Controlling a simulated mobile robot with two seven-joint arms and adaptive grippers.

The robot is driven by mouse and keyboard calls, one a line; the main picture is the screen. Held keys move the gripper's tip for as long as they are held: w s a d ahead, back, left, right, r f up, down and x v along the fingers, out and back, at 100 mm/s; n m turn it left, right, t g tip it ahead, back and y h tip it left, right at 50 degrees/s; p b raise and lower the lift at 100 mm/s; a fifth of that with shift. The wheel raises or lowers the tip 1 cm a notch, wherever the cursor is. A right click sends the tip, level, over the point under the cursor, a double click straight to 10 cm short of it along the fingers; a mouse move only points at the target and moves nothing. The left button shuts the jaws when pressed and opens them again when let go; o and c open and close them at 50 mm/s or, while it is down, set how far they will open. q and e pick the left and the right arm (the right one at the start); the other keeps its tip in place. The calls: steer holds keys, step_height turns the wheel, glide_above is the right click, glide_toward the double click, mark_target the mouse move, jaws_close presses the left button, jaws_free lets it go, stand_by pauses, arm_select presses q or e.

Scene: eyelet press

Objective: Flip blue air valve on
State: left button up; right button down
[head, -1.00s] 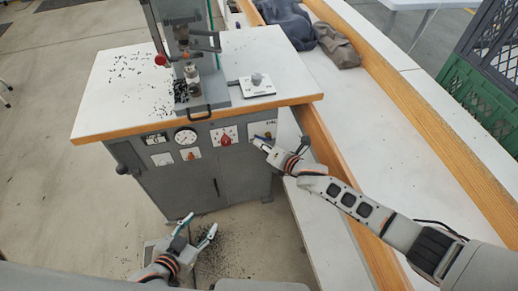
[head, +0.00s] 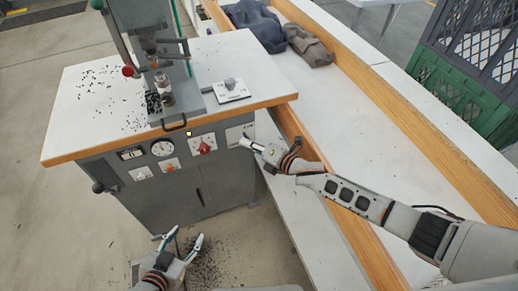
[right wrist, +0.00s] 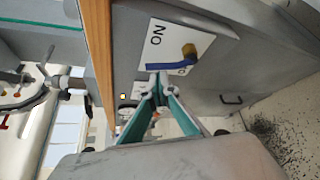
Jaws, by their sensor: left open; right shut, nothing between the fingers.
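The blue air valve (right wrist: 168,66) shows in the right wrist view as a blue lever on a brass stem, against a white plate marked ON. The lever runs from the stem toward the orange table edge. In the head view the valve is mostly hidden by my gripper, at the right end of the press front panel. My right gripper (head: 245,142) is shut and empty in front of that plate. In the right wrist view its fingertips (right wrist: 157,84) are close beside the lever; I cannot tell whether they touch it. My left gripper (head: 182,238) is open and empty, low in front of the cabinet.
The press cabinet (head: 165,182) carries a gauge (head: 162,147), a red knob (head: 204,146) and a lit yellow lamp (head: 189,133). A white bench with a wooden rail (head: 300,140) stands to the right, under my right arm. Dark bits lie scattered on the floor.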

steer(key=v, duration=1.1)
stand_by(0.3)
